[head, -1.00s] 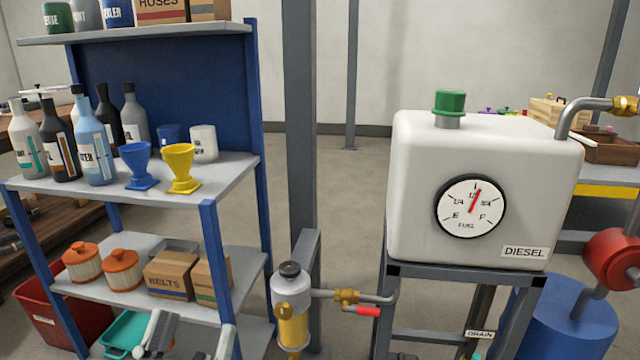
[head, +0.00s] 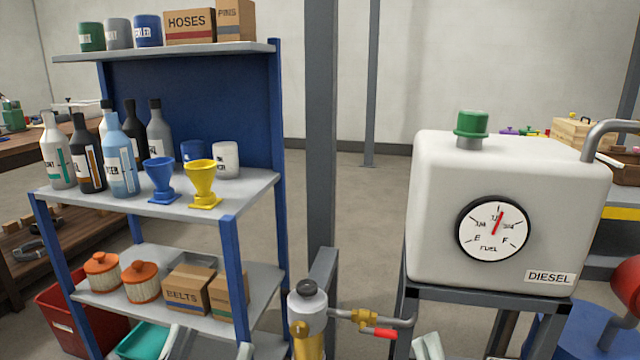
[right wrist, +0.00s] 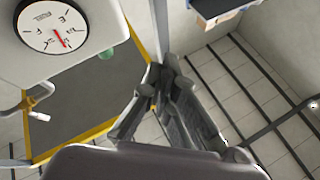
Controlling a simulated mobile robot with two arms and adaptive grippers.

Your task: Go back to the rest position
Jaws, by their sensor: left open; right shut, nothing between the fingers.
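My left gripper (head: 208,348) shows at the bottom edge of the head view, with pale grey fingers apart and nothing seen between them. It is in front of the lower shelf; most of it is cut off. My right gripper shows only as a pale grey piece (head: 430,346) at the bottom edge, below the diesel tank (head: 435,240). In the right wrist view, its dark fingers (right wrist: 163,80) are together and empty, over the floor beside the tank with the fuel gauge (right wrist: 52,27).
A blue-framed shelf (head: 272,190) holds bottles, funnels, filters and boxes at left. A grey post (head: 321,130) stands between shelf and tank. A filter bowl (head: 308,315) and red-handled valve (head: 384,333) are close in front. Open floor lies behind the post.

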